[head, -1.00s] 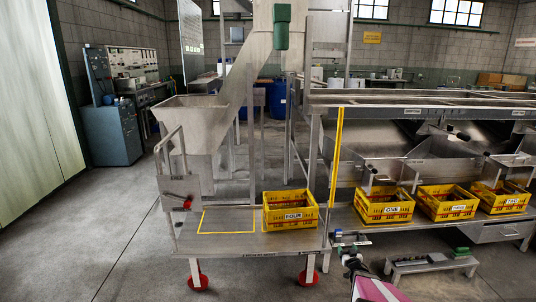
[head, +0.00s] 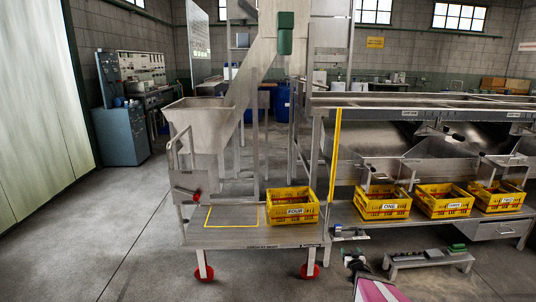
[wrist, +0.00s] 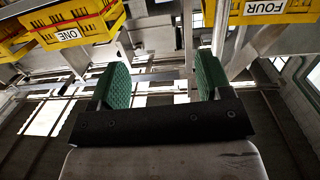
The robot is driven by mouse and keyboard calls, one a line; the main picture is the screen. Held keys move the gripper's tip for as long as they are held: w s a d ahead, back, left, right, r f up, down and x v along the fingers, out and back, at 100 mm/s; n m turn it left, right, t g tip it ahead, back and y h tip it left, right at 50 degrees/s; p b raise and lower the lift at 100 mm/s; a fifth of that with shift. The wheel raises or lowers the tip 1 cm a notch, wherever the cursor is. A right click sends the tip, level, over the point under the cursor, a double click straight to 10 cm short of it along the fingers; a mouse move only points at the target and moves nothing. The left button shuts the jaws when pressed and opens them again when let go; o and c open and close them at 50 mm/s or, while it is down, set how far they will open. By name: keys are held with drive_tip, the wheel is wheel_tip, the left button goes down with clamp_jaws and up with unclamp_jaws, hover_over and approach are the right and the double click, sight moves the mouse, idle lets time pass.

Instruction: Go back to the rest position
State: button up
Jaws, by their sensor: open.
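My gripper (wrist: 162,85) is open in the wrist view, with two green pads apart and nothing between them. In the head view the end of my arm shows low, right of centre, in front of the bench; its fingers are too small to read there. The yellow crate labelled FOUR (head: 293,212) stands on the left bench, and its edge shows at the top right of the wrist view (wrist: 270,8). The yellow crate labelled ONE (head: 383,209) stands on the right bench and shows upside down at the top left of the wrist view (wrist: 70,34). My gripper touches neither crate.
Two more yellow crates, (head: 444,209) and (head: 497,204), stand right of crate ONE. A low metal step (head: 430,261) with small items stands on the floor at right. A yellow-outlined empty spot (head: 232,216) lies left of crate FOUR. The floor at left is clear.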

drive_tip(key=s+a+r+g, duration=0.8)
drive_tip(key=s+a+r, duration=0.1)
drive_tip(key=s+a, duration=0.2)
drive_tip(key=s+a+r+g, duration=0.9)
drive_tip(key=s+a, duration=0.3)
drive_tip(key=s, duration=0.2)
drive_tip(key=shift+s+r, duration=0.15)
drive_tip(key=shift+r, duration=0.05)
